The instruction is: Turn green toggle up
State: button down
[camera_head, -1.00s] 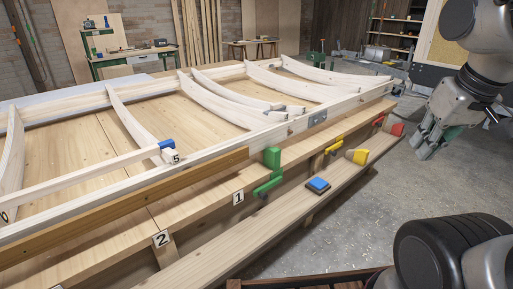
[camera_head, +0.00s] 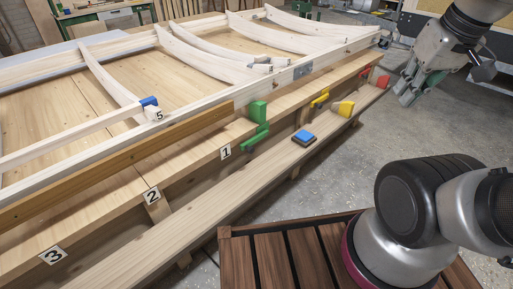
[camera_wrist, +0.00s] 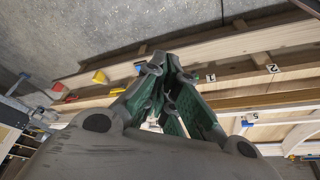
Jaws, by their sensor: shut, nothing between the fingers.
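The green toggle (camera_head: 256,137) is on the side of the wooden bench, with an upright green block (camera_head: 257,111) just above it. Its lever appears to slant down to the left. My gripper (camera_head: 408,98) hangs in the air at the upper right, well apart from the toggle, pointing down and to the left. Its fingers are shut and empty. They also fill the middle of the wrist view (camera_wrist: 165,62).
A yellow toggle (camera_head: 320,99) and a red toggle (camera_head: 367,72) sit farther along the bench. A blue-topped block (camera_head: 304,138), a yellow block (camera_head: 345,108) and a red block (camera_head: 382,81) are on the lower plank (camera_head: 215,205). Grey floor (camera_head: 430,130) lies open at the right.

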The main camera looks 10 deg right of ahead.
notch_tip(320, 180, down, 14)
jog(key=w+a+m+g+y, duration=0.2)
jog(key=w+a+g, duration=0.1)
jog(key=g, duration=0.4)
jog(key=w+a+f+m+t+y, duration=0.1)
jog(key=w+a+f+m+y, duration=0.1)
jog(key=a+f+m+y, duration=0.45)
jog(key=w+a+f+m+y, duration=0.1)
jog(key=w+a+f+m, duration=0.1)
jog(key=a+f+m, duration=0.5)
jog(key=w+a+f+m+t+y, duration=0.1)
jog(key=w+a+f+m+y, duration=0.25)
jog(key=a+f, duration=0.45)
jog(key=w+f+m+t+h, duration=0.1)
jog(key=w+f+m+t, duration=0.55)
jog(key=f, duration=0.55)
jog(key=w+d+f+m+t+h, duration=0.2)
jog(key=w+d+m+t+h, duration=0.1)
jog(key=w, duration=0.8)
jog(key=shift+w+d+f+m+t+h, duration=0.25)
jog(key=shift+d+m+t+h, duration=0.15)
jog(key=shift+d+m+t, duration=0.35)
